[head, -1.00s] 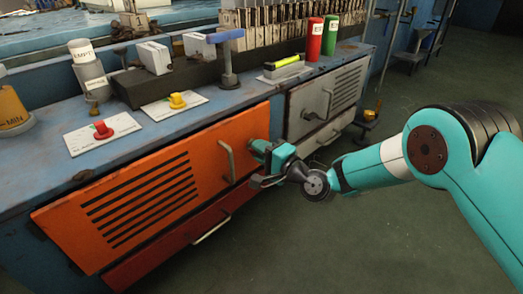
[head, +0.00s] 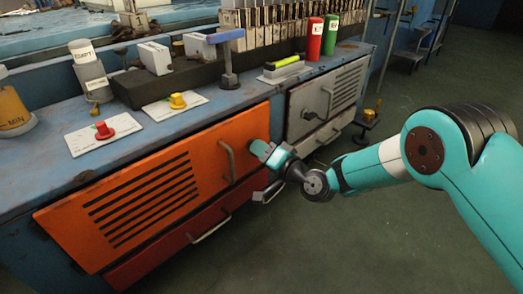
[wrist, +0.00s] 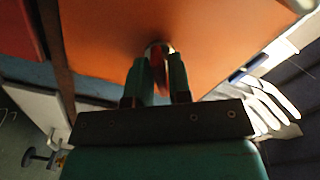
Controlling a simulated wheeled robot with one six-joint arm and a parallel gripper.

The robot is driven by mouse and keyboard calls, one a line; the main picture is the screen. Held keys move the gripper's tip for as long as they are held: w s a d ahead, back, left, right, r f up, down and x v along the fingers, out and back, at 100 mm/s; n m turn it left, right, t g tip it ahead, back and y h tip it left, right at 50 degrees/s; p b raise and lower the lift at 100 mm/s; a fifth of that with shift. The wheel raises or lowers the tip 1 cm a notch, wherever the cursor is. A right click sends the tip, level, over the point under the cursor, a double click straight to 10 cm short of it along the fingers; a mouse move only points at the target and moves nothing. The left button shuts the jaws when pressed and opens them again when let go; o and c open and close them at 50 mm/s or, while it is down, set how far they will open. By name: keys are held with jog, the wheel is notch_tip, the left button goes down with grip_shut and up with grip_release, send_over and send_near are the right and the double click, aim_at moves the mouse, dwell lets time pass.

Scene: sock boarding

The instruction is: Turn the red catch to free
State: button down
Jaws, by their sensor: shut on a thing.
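My gripper (head: 262,151) is at the right edge of the orange door panel (head: 150,195), to the right of its upright bar handle (head: 227,160). In the wrist view, the gripper (wrist: 159,55) is shut on a small red catch (wrist: 160,77) on the orange face. The fingers cover most of the catch, so its exact angle cannot be told. In the head view, the gripper hides the catch. The orange panel looks closed.
A red knob (head: 103,129) and a yellow knob (head: 178,100) sit on white cards on the blue bench top. A grey door (head: 325,100) is right of the orange one. A lower red drawer with a bar handle (head: 210,230) is below. The floor at right is open.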

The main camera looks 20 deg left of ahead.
jog(key=n, duration=0.5)
jog(key=shift+w+n+b, duration=0.1)
jog(key=shift+n+b, duration=0.2)
jog(key=shift+b, duration=0.1)
jog(key=n+b, duration=0.1)
jog(key=n, duration=0.4)
jog(key=shift+r+b, duration=0.15)
jog(key=shift+b, duration=0.2)
jog(key=shift+n, duration=0.3)
jog(key=c, duration=1.2)
grip_release()
